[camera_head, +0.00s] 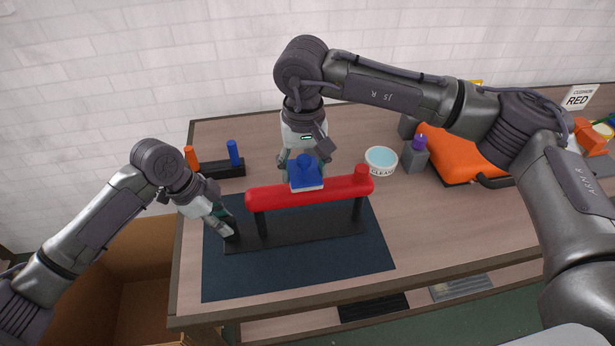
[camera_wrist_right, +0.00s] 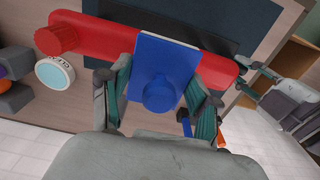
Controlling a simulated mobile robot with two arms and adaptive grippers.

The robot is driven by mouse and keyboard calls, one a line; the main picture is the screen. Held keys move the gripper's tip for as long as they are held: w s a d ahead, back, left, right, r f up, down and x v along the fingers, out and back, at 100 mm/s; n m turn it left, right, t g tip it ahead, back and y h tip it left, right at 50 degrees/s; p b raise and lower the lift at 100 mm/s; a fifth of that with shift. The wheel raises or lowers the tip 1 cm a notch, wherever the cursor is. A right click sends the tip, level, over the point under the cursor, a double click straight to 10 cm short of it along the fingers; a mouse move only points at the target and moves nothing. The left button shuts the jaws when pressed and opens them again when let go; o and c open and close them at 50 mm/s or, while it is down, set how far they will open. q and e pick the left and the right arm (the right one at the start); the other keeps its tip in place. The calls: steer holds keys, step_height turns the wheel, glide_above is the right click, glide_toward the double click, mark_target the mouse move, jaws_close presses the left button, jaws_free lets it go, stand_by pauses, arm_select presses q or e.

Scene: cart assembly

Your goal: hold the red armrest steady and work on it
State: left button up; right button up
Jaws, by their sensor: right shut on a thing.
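The red armrest (camera_head: 270,193) lies level on two black posts of a stand (camera_head: 300,233), with a round red knob at its right end. It also crosses the right wrist view (camera_wrist_right: 105,34). My right gripper (camera_head: 304,176) is shut on the knob of a blue block (camera_head: 306,182) with a pale underside. The block lies across the armrest's top, near the middle, and seems to touch it. My left gripper (camera_head: 229,233) points down by the stand's left end, below the armrest's left end. Its fingertips are partly hidden, so I cannot tell whether it grips anything.
A dark mat (camera_head: 300,279) lies under the stand. Behind stand a black holder (camera_head: 222,169) with orange and blue handles, a bowl marked CLEAN (camera_head: 381,161), and a grey block (camera_head: 416,158) with a purple top. An orange cushion (camera_head: 455,150) lies right. The table's front right is clear.

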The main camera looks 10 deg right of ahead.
arm_select(q)
steer(key=o, duration=0.3)
steer(key=shift+o, duration=0.2)
steer(key=v, duration=1.2)
steer(key=shift+s+f, duration=0.1)
arm_select(e)
steer(key=shift+f, duration=0.1)
